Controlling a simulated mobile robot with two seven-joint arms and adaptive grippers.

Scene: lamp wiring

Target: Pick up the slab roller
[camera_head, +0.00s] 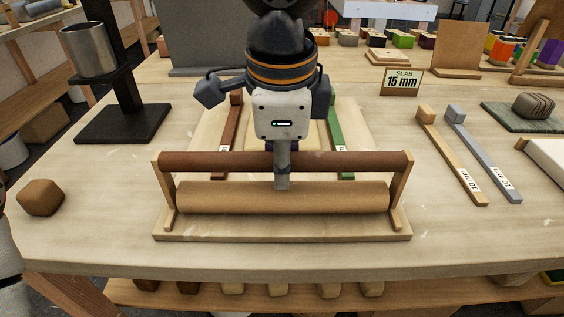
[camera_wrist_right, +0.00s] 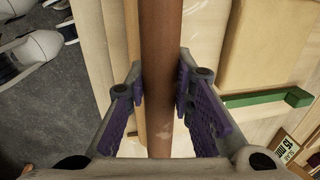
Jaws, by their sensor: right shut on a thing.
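The slab roller has a long tan cylinder (camera_head: 330,197) with a dark brown handle bar (camera_head: 215,161) above it, joined by wooden end arms. It is at a wooden base board (camera_head: 290,236) near the table's front edge; I cannot tell whether it touches the board. In the right wrist view the bar (camera_wrist_right: 162,45) runs between the two purple-padded fingers (camera_wrist_right: 162,90). The gripper hides part of the bar. My left gripper is not in view.
Behind the roller lie a red-brown strip (camera_head: 229,132) and a green strip (camera_head: 337,135) beside a pale slab. A brown block (camera_head: 40,197) sits at left, near a black stand (camera_head: 122,122) with a metal cup. Two strips (camera_head: 452,155) (camera_head: 484,155) lie at right. A sign (camera_head: 402,82) reads "SLAB 15 mm".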

